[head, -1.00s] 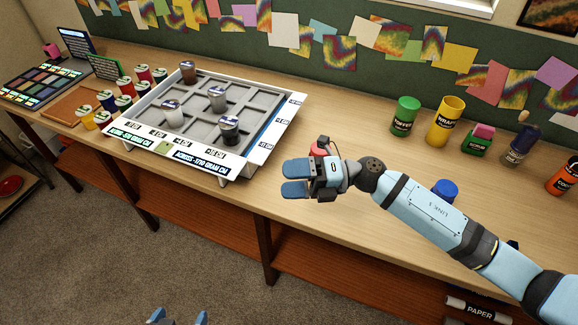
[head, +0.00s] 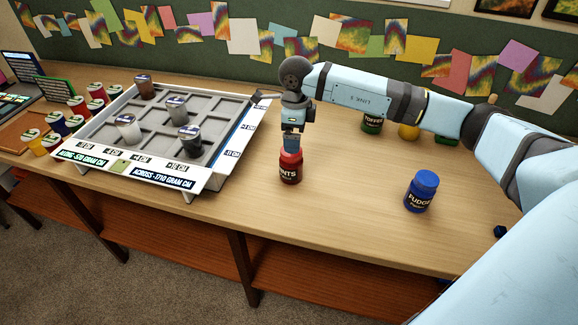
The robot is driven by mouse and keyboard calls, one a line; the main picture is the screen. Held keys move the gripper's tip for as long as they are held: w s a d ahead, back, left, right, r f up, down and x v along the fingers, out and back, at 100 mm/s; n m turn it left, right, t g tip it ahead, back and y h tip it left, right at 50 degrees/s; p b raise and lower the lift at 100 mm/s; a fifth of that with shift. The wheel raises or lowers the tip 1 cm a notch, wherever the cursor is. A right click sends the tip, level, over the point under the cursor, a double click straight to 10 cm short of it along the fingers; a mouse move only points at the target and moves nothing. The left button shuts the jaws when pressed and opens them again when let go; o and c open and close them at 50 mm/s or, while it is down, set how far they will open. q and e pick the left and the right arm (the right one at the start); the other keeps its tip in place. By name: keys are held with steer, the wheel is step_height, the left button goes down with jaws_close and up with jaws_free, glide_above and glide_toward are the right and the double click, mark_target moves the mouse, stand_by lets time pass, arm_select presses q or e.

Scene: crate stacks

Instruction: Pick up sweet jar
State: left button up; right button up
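A red jar labelled MINTS (head: 290,171) stands upright on the table, right of the grey grid tray. My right gripper (head: 292,144) points down directly over its lid, with the fingertips at or just above the lid. Whether the fingers are closed on the lid cannot be made out from this side. A blue FUDGE jar (head: 420,193) stands upright to the right, nearer the front edge. A green TOFFEE jar (head: 372,122) and a yellow jar (head: 408,132) stand at the back, partly hidden by my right arm. My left gripper is not in view.
The tray (head: 213,183) holds several small weighted jars in its cells. Several coloured small pots (head: 78,106) stand left of it. The tabletop (head: 340,205) between the red and blue jars is clear. A green pinboard wall (head: 235,70) closes off the back.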

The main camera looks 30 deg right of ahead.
mark_target(291, 155)
step_height(291, 155, down, 3)
steer(key=shift+f, duration=0.1)
steer(key=f, duration=0.2)
steer(key=a+f, duration=0.1)
steer(key=f, duration=0.1)
steer(key=shift+w+f, duration=0.2)
steer(key=shift+f, duration=0.45)
steer(key=c, duration=1.1)
steer(key=shift+r, duration=0.15)
